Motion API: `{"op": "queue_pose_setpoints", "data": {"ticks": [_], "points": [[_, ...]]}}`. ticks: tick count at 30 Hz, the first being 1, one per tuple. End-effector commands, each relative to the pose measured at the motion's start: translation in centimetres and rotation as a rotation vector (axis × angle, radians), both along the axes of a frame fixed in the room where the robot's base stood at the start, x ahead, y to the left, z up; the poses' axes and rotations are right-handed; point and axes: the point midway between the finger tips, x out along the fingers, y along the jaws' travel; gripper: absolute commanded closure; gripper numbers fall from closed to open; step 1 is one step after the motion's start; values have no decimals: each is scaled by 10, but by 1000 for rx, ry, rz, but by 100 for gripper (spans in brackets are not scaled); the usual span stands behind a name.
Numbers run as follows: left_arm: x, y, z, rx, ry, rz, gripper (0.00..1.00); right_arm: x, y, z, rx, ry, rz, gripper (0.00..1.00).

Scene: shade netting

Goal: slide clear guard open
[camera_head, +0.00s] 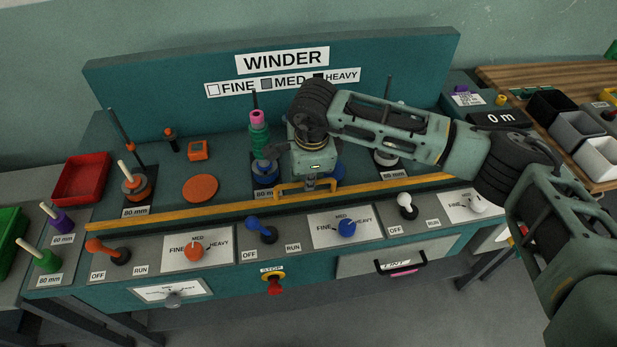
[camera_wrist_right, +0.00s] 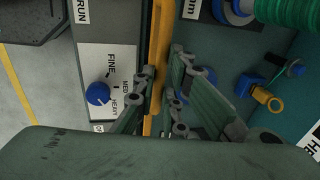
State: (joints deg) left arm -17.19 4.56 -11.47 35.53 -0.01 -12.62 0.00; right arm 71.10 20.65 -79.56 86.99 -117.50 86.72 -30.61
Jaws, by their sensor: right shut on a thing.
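The clear guard shows as a long yellow edge bar (camera_head: 400,184) running across the front of the teal winder bench, with a yellow handle (camera_head: 282,187) near its middle. Its clear panel is hard to make out. My right gripper (camera_head: 311,184) points down at the handle and is shut on it. In the right wrist view the yellow bar (camera_wrist_right: 156,50) runs between my right fingers (camera_wrist_right: 160,98), and the grip point is partly hidden by them. My left gripper is not in view.
Knobs and switches line the front panel, including a blue knob (camera_head: 346,227) and an orange knob (camera_head: 193,252). A red stop button (camera_head: 274,286) is below. A green spool (camera_head: 259,140) stands behind the bar. A red tray (camera_head: 80,178) is at left, a white bin (camera_head: 600,156) at right.

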Motion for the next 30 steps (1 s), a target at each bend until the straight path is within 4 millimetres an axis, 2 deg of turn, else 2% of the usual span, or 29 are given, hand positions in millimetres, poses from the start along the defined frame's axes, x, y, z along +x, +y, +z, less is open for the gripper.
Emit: {"op": "queue_pose_setpoints", "data": {"ticks": [10,11,17,26,30], "points": [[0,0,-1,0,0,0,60,-3,0,-3,-1,7,3,100],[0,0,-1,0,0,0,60,-3,0,-3,-1,7,3,89],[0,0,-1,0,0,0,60,-2,0,-2,-1,4,2,72],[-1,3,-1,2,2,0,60,0,0,0,0,1,1,72],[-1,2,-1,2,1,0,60,-2,0,13,2,-2,1,72]]}}
